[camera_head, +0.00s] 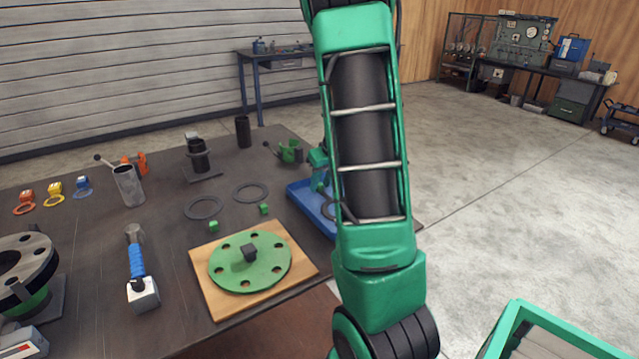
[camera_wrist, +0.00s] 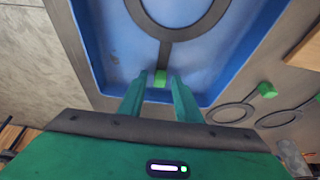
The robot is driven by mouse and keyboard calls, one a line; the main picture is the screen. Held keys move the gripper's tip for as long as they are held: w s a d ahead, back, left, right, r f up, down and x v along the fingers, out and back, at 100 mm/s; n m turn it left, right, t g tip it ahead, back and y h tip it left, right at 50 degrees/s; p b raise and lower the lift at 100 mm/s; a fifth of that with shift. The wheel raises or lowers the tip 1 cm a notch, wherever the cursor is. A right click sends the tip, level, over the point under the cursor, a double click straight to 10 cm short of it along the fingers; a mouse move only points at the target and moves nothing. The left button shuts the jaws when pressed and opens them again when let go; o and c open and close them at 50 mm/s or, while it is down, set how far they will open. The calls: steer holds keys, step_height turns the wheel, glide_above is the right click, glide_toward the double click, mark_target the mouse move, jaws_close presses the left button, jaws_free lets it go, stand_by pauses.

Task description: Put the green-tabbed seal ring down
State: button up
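A dark seal ring (camera_wrist: 178,38) with a green tab (camera_wrist: 160,77) is in the blue tray (camera_wrist: 103,48); in the wrist view it appears to lie on the tray floor. My gripper (camera_wrist: 160,82) has its two fingers on either side of the tab, with a small gap showing on each side. In the head view the blue tray (camera_head: 312,211) is partly hidden behind my arm, and part of the ring (camera_head: 327,208) shows there. Two more dark rings with green tabs, one on the left (camera_head: 203,208) and one on the right (camera_head: 251,192), lie on the bench.
A green flange disc (camera_head: 272,272) sits on a wooden board (camera_head: 213,291) in front of the rings. A blue-handled hammer (camera_head: 138,262), a grey cup (camera_head: 128,188) and a black flanged pipe piece (camera_head: 198,157) stand or lie on the bench. The tray's raised walls surround the gripper area.

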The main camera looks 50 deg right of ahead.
steer(key=shift+r, duration=0.1)
steer(key=v, duration=1.1)
steer(key=s+a+f+m+g+y, duration=0.1)
steer(key=s+a+m+g, duration=0.2)
steer(key=s+a, duration=1.7)
steer(key=s+g, duration=0.1)
steer(key=s, duration=0.2)
steer(key=shift+s+a+f+m, duration=0.15)
steer(key=shift+s+a+m, duration=0.2)
steer(key=shift+a+m, duration=0.05)
steer(key=shift+w+f, duration=0.25)
steer(key=shift+w, duration=0.4)
